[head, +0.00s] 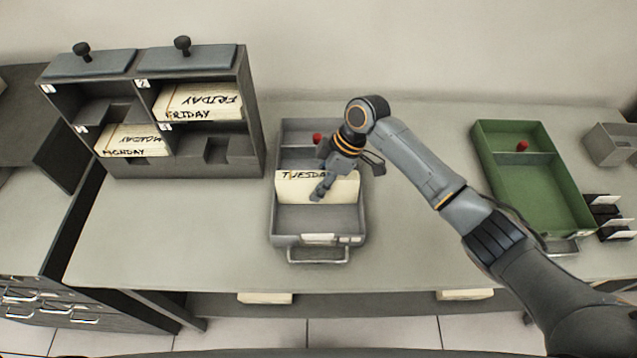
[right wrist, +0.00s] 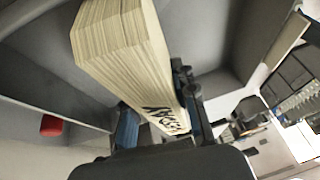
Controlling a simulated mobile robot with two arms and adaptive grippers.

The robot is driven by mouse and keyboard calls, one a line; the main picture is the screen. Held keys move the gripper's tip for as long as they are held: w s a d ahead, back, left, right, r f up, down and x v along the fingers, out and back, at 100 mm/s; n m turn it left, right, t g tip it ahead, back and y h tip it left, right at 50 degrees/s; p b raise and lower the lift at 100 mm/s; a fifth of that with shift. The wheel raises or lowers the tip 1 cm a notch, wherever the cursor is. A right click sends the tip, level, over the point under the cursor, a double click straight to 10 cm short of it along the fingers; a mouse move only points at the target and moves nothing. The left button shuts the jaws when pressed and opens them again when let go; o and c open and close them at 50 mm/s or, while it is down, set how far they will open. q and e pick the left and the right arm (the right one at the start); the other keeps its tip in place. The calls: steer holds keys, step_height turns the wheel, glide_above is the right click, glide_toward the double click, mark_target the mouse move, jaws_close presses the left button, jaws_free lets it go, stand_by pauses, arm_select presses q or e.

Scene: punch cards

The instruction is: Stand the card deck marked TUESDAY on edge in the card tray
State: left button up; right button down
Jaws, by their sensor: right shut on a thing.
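The TUESDAY card deck (head: 335,188) is a cream block with black lettering, standing on edge within the grey card tray (head: 318,242). My right gripper (head: 322,184) is shut on the deck, with one finger across its lettered face. In the right wrist view the deck (right wrist: 125,55) sits between the fingers (right wrist: 160,128), with part of its lettering visible. The tray walls show around it there. I cannot tell whether the deck's lower edge touches the tray floor. My left gripper is not in view.
A grey pigeonhole rack (head: 256,140) at left holds FRIDAY (head: 200,101) and MONDAY (head: 128,141) decks. A green tray (head: 530,190) stands at right. A red knob (head: 317,138) is at the grey tray's back. The table (head: 170,225) left of the tray is clear.

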steer(key=c, duration=1)
jaws_free()
steer(key=v, duration=1.2)
steer(key=shift+r, duration=0.1)
